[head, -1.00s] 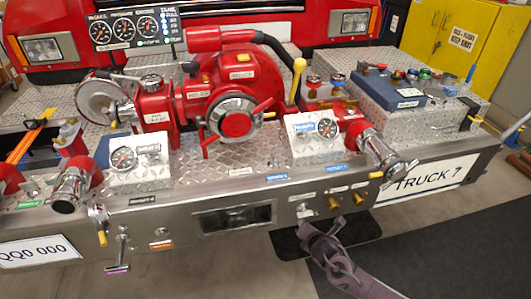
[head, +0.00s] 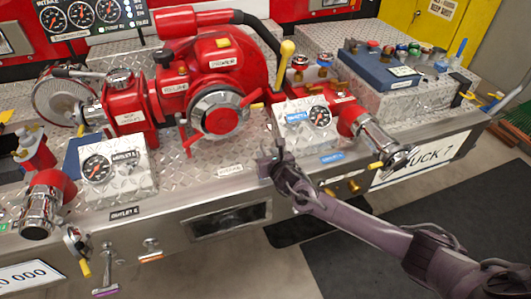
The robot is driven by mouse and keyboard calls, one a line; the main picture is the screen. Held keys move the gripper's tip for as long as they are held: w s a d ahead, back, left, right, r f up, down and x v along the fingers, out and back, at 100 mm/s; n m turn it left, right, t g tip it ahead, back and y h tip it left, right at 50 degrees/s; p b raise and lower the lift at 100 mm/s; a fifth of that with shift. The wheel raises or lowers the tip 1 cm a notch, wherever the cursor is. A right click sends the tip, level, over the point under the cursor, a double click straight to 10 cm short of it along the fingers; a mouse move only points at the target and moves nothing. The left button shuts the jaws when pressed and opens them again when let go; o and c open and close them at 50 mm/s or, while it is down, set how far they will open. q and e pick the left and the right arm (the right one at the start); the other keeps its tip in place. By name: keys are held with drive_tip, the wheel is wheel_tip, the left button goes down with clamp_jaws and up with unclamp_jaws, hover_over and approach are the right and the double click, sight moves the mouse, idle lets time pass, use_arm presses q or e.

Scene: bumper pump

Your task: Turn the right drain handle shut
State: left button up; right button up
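On the right outlet (head: 370,133), a metal lever with a yellow tip (head: 376,166) sits near the chrome mouth; it looks like the right drain handle. The tip points left, so the lever lies roughly level. My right gripper (head: 272,160) is at the front edge of the bumper deck, left of this lever and apart from it. It appears empty, but its fingers are too small and dark to show their opening. My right forearm crosses in front of the bumper, below the outlet. My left gripper is not in view.
A similar lever with a yellow tip (head: 85,268) hangs downward by the left outlet (head: 42,205). The right gauge box (head: 303,125) stands behind my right gripper. Brass fittings (head: 352,186) are on the bumper face near my forearm. Open floor lies in front of the bumper.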

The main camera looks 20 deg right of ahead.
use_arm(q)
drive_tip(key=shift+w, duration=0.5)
use_arm(e)
drive_tip(key=shift+w+f, duration=0.25)
drive_tip(key=shift+w, duration=0.4)
drive_tip(key=shift+c, duration=0.2)
clamp_jaws()
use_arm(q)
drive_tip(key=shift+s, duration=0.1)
